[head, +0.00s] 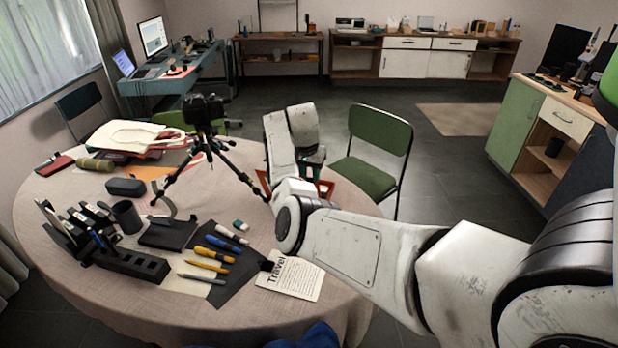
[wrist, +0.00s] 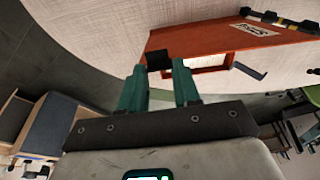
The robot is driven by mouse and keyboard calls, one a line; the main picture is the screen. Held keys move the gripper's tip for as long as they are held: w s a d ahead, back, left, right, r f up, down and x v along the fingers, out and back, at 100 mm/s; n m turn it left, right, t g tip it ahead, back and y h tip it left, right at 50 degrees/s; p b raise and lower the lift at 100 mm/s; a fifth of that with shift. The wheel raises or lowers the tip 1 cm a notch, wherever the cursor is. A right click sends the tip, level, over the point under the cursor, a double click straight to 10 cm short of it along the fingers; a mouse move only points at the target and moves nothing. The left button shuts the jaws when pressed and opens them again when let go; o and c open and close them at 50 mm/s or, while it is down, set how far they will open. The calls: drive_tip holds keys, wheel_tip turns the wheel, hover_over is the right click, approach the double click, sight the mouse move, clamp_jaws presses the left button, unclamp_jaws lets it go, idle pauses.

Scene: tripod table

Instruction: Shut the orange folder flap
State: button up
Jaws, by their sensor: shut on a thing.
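The orange folder (wrist: 205,37) is on the table at the upper right of the wrist view, with a pale label near its far edge. A pale strip shows at its near edge. A small black tab (wrist: 160,59) sits at the folder's near left corner. My gripper (wrist: 160,75) has its teal fingers on either side of this tab and is shut on it. In the head view my arm hides most of the folder; orange-red parts (head: 326,188) show beside my gripper (head: 311,168) at the table's right edge. The flap's exact angle is hard to tell.
A camera tripod (head: 205,140) stands on the round table left of my gripper. Pens, a black organizer (head: 130,264), a mug (head: 127,216) and a "Travel" sheet (head: 292,279) lie nearer. A green chair (head: 378,150) stands beyond the table's right edge.

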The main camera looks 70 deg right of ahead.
drive_tip(key=shift+d+r+b, duration=0.15)
drive_tip(key=shift+d+b, duration=0.25)
drive_tip(key=shift+d, duration=0.2)
drive_tip(key=shift+d+r+b, duration=0.15)
drive_tip(key=shift+d+b, duration=0.25)
drive_tip(key=shift+d, duration=0.15)
drive_tip(key=shift+d, duration=0.15)
drive_tip(key=shift+d+r+b, duration=0.15)
drive_tip(key=shift+d+b, duration=1.15)
drive_tip(key=shift+b, duration=0.4)
drive_tip(key=shift+d, duration=0.1)
